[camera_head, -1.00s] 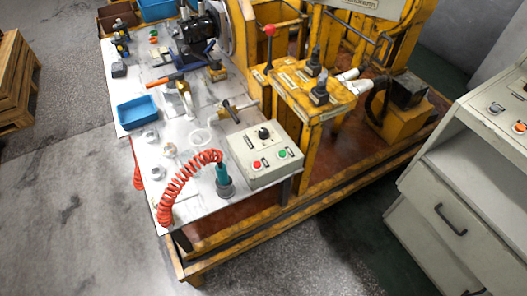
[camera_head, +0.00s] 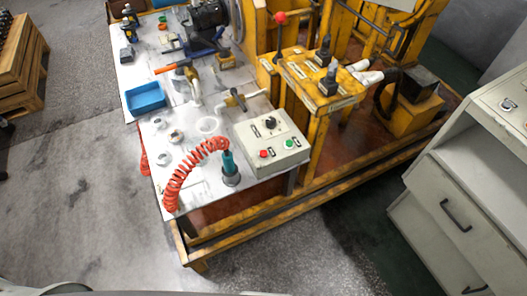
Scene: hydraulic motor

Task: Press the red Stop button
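A light grey control box (camera_head: 249,138) sits at the right front of the white-topped workbench (camera_head: 186,191). On its upper face are a red button (camera_head: 264,154) at the left, a green button (camera_head: 289,144) at the right, and a black knob (camera_head: 270,123) above them. The small labels are too small to read. Nothing covers the red button. Neither of my grippers is in view.
A teal tool (camera_head: 229,165) with a red coiled hose (camera_head: 178,180) stands just left of the box. A blue tray (camera_head: 145,98) and small parts lie on the bench. A yellow machine frame (camera_head: 318,126) stands behind; a grey cabinet (camera_head: 437,170) at right. Floor in front is clear.

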